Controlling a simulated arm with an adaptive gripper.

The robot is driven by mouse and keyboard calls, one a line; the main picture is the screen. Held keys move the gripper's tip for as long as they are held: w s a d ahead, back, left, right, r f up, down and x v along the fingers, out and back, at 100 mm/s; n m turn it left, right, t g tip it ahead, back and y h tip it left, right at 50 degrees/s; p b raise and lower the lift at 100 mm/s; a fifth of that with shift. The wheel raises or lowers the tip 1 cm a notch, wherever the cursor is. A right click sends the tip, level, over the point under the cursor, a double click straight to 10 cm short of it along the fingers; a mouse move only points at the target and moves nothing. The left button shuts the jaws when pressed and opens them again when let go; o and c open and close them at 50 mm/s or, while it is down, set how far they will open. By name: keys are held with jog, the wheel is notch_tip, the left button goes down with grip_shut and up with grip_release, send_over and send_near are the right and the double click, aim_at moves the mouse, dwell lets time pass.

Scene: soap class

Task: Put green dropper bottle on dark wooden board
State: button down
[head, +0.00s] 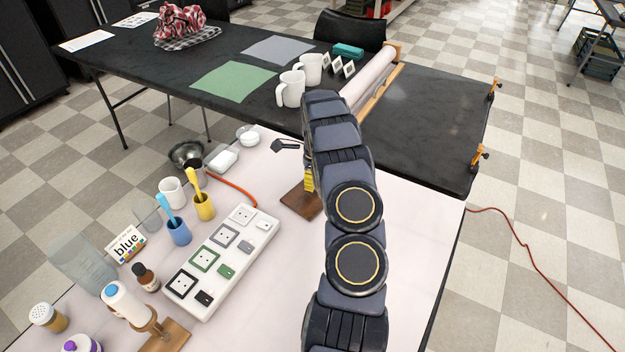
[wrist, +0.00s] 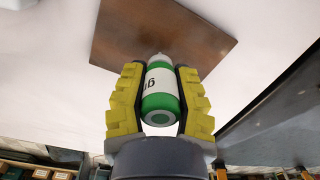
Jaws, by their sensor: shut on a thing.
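In the wrist view my gripper (wrist: 160,98) has its yellow ridged fingers shut on the green dropper bottle (wrist: 160,104), which has a white label and a pale tip. The dark wooden board (wrist: 140,32) lies just beyond the bottle's tip on the white table. Whether the bottle touches the board I cannot tell. In the head view the board (head: 298,203) shows partly behind my arm. Yellow of my gripper (head: 308,180) shows just above it, and the bottle is hidden there.
Left of the board lies a white socket panel (head: 262,222) with several sockets. A yellow cup (head: 204,207), a blue cup (head: 179,232) and a brown bottle (head: 145,277) stand further left. An orange tube (head: 235,188) lies behind. The white table (head: 260,300) is clear in front.

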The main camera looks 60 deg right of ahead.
jog(key=shift+f, duration=0.1)
jog(key=c, duration=0.9)
grip_release()
